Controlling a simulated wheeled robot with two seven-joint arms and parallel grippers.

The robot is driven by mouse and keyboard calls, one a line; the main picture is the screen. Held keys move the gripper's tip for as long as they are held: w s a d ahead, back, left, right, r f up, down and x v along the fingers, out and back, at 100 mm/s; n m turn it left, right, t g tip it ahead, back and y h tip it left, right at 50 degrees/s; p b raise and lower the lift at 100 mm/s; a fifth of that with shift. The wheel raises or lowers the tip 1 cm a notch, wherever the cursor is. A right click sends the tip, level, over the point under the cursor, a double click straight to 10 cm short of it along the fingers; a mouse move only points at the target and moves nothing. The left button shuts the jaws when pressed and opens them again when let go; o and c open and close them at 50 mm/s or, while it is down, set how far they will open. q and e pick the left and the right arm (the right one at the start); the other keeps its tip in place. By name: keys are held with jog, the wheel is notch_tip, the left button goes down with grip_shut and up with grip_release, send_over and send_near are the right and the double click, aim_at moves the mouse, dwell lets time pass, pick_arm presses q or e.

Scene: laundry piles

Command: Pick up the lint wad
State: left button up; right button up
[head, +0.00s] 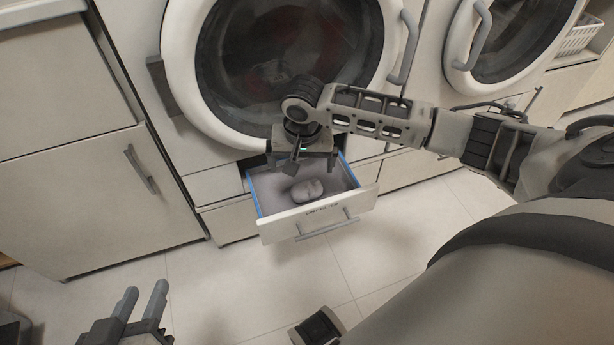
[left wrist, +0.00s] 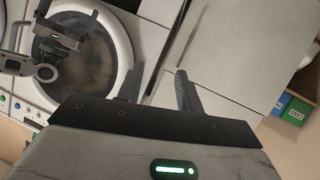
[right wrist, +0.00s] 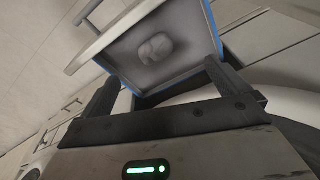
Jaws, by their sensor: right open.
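The lint wad (head: 306,190) is a small grey rounded lump lying in the open lint filter drawer (head: 318,221). It also shows in the right wrist view (right wrist: 155,48), beyond and between the fingertips. My right gripper (head: 303,166) hangs over the back part of the drawer, above and behind the wad, apart from it. In its wrist view the right gripper (right wrist: 163,88) has its fingers spread with nothing between them. My left gripper (head: 143,300) is low at the left over the floor, away from the drawer. Its wrist view shows the left gripper (left wrist: 160,90) with fingers apart and empty.
The drawer sticks out below a round washer door (head: 290,55), close behind my right gripper. A second machine (head: 505,45) stands at the right. Cabinets (head: 90,190) line the left. The tiled floor (head: 240,285) in front is clear. A white basket (head: 580,38) sits at the upper right.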

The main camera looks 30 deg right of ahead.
jog(key=b, duration=0.5)
send_over(307, 188)
jog(key=s+a, duration=0.1)
jog(key=s, duration=0.1)
jog(key=shift+m, duration=0.3)
notch_tip(307, 188, down, 10)
jog(key=shift+w+a+r, duration=0.15)
jog(key=shift+r, duration=0.1)
pick_arm(q)
jog(key=shift+w+d+r+n+t+h, duration=0.15)
jog(key=shift+d+r+n+t+h, duration=0.35)
jog(key=shift+d+r+t+h, duration=0.45)
pick_arm(e)
jog(key=shift+w+f, duration=0.1)
jog(key=shift+f, duration=0.3)
pick_arm(q)
jog(key=shift+a, duration=0.1)
pick_arm(e)
jog(key=shift+f, duration=0.1)
